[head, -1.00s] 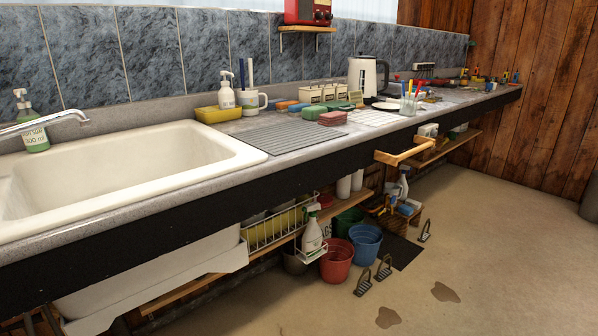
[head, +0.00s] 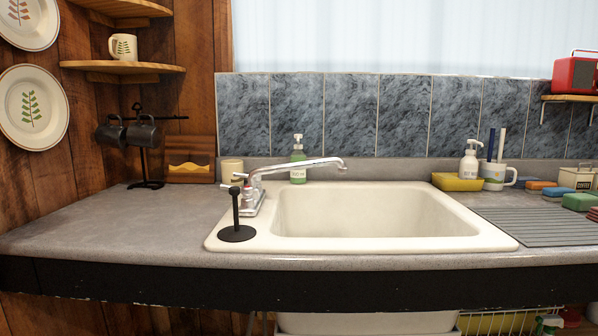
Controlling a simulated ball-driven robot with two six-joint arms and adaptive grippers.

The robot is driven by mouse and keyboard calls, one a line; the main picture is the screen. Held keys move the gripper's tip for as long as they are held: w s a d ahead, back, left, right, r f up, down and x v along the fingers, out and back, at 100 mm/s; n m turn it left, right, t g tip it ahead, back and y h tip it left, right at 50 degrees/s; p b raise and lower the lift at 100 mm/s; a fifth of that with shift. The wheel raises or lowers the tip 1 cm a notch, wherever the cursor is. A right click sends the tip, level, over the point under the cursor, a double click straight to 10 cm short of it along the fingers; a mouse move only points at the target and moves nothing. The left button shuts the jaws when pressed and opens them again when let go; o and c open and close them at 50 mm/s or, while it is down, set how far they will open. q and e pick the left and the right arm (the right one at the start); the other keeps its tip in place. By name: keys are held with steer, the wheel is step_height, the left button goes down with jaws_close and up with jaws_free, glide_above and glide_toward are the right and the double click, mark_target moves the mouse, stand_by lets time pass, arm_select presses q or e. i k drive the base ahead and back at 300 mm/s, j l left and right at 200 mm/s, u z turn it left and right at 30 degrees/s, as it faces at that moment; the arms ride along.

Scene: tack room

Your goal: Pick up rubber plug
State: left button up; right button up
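A black item with a flat round base and an upright stem, which looks like the rubber plug (head: 236,232), stands on the left front ledge of the cream sink (head: 490,236). It is just in front of the chrome faucet (head: 300,164), whose spout reaches right over the basin. The stem overlaps the faucet's base in the picture. The far inner wall of the basin shows, but its floor is mostly hidden behind the front rim. Neither of my grippers is in view.
The grey counter (head: 110,220) is clear left of the sink. A black mug stand (head: 143,160) is at the back left. A green soap bottle (head: 298,160) stands behind the faucet.

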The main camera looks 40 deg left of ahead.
mark_target(237, 233)
steer(key=u, duration=1.1)
